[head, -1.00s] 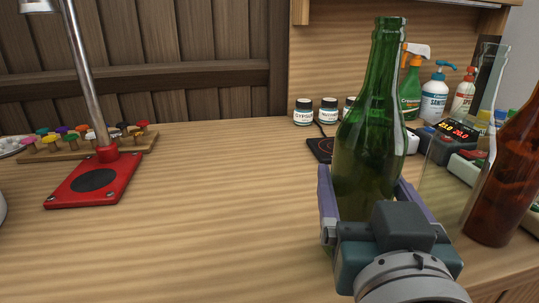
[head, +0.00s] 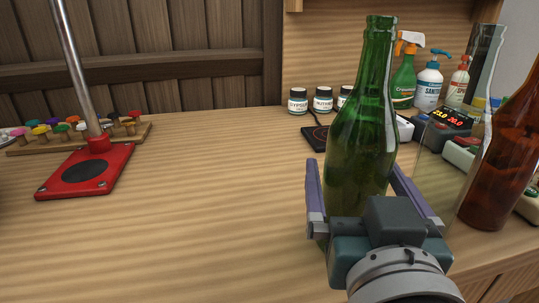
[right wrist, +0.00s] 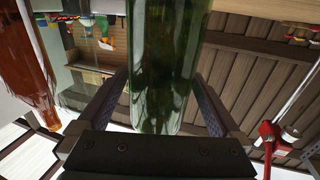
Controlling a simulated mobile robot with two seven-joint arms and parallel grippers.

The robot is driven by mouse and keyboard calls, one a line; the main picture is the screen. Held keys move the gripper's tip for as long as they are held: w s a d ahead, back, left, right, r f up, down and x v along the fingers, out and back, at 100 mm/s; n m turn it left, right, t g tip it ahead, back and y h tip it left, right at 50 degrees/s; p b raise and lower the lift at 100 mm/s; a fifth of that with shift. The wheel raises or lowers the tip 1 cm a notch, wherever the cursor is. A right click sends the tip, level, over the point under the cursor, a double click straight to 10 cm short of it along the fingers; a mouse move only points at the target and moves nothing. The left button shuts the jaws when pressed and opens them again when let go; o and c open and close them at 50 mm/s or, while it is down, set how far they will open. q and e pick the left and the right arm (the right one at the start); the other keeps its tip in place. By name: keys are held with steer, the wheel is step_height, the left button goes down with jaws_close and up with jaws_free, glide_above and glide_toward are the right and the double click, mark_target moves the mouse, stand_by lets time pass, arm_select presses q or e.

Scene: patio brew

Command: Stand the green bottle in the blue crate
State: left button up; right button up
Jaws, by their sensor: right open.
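The green bottle (head: 362,120) stands upright on the wooden counter, right of the middle in the head view. My right gripper (head: 352,180) is open, with one finger on each side of the bottle's lower body. In the right wrist view, the green bottle (right wrist: 165,65) fills the space between the two fingers of my right gripper (right wrist: 165,95), with a gap showing at least on the right side. The blue crate is not in view. My left gripper is not in view.
A brown bottle (head: 500,160) and a clear glass bottle (head: 468,130) stand close to the right. Spray bottle (head: 403,80), small jars (head: 323,100) and a hot plate (head: 318,138) are behind. A red-based stand (head: 85,170) is at left. The counter's middle is clear.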

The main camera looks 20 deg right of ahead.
steer(key=v, duration=1.2)
steer(key=shift+w, duration=0.1)
